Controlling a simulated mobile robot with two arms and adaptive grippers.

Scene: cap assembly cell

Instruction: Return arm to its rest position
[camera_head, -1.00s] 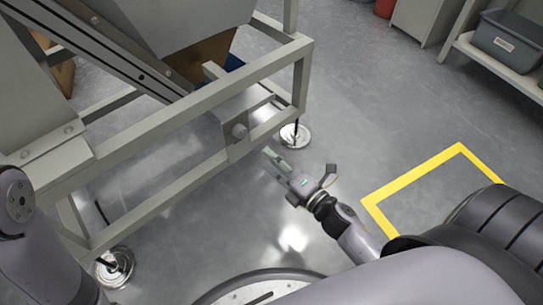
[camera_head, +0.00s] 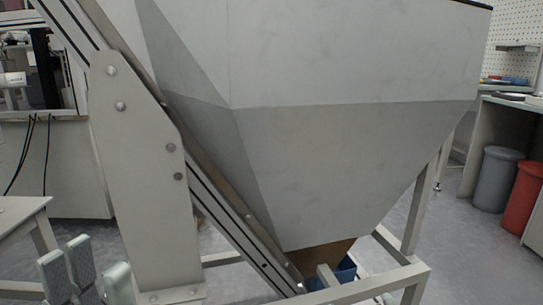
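My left gripper (camera_head: 98,266) shows at the bottom left corner, cut off by the lower edge. Its pale grey fingers point upward with a gap between them, and nothing is seen held there. It appears in front of a light table at the left and beside the lower end of the grey upright plate. The rest position itself is not marked in view.
A large grey hopper (camera_head: 340,150) fills the middle, with an inclined conveyor (camera_head: 215,205) along its left. A blue bin (camera_head: 346,270) sits under it on the frame (camera_head: 375,285). A grey bin (camera_head: 495,178) and a red bin (camera_head: 525,200) stand right. Floor shows at right.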

